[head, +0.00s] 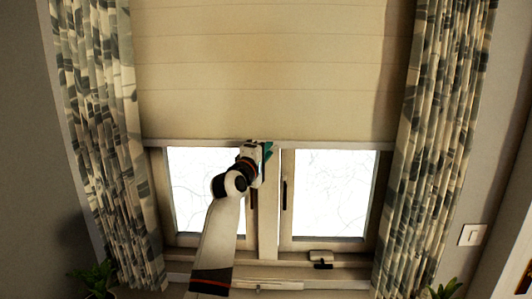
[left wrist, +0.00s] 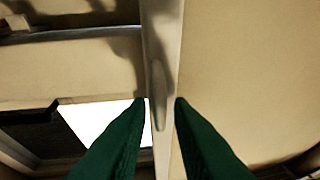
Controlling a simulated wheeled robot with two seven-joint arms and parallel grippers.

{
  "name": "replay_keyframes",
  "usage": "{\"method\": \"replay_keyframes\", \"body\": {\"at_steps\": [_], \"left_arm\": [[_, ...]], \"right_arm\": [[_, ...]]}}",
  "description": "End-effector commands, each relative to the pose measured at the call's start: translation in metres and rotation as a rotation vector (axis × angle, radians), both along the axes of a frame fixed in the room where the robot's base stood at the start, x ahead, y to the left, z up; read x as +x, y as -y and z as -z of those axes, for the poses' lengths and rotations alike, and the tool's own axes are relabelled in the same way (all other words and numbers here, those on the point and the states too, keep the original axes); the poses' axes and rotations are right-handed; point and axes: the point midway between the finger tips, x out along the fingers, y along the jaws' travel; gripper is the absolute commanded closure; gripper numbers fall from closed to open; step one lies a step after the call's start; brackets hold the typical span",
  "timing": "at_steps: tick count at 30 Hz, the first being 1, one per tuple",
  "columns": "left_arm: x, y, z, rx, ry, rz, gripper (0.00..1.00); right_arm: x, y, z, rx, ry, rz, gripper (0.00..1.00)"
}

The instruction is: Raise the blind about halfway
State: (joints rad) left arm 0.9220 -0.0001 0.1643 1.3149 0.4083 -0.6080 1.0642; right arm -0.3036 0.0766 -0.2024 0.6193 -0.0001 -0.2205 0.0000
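The beige blind (head: 268,70) hangs over the upper part of the window, with its pale bottom rail (head: 340,145) level, roughly halfway up the visible window. My left gripper (head: 266,150) is at this rail, near its middle. In the left wrist view its green fingertips (left wrist: 162,100) lie close on either side of the rail (left wrist: 160,40), seemingly shut on it. The contact itself is not clearly seen. Blind fabric fills the right of that view. My right gripper is not in view.
Patterned curtains hang at the left (head: 105,130) and right (head: 440,130) of the window. Bright window panes (head: 333,195) and a dark window handle (head: 284,193) show below the blind. A sill (head: 340,283) runs underneath, with plants (head: 95,278) at both lower corners.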

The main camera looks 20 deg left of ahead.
Motion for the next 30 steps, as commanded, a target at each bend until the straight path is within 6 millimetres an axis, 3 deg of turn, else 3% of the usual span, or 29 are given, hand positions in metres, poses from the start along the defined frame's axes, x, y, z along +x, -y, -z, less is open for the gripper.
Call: {"method": "replay_keyframes", "body": {"at_steps": [14, 30], "left_arm": [[-0.007, 0.0, 0.003, -0.001, -0.001, 0.001, 0.72], [-0.096, -0.012, 0.015, 0.0, 0.001, -0.002, 0.72]], "right_arm": [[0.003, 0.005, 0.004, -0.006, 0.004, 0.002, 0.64], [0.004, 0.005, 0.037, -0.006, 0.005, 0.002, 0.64]]}}
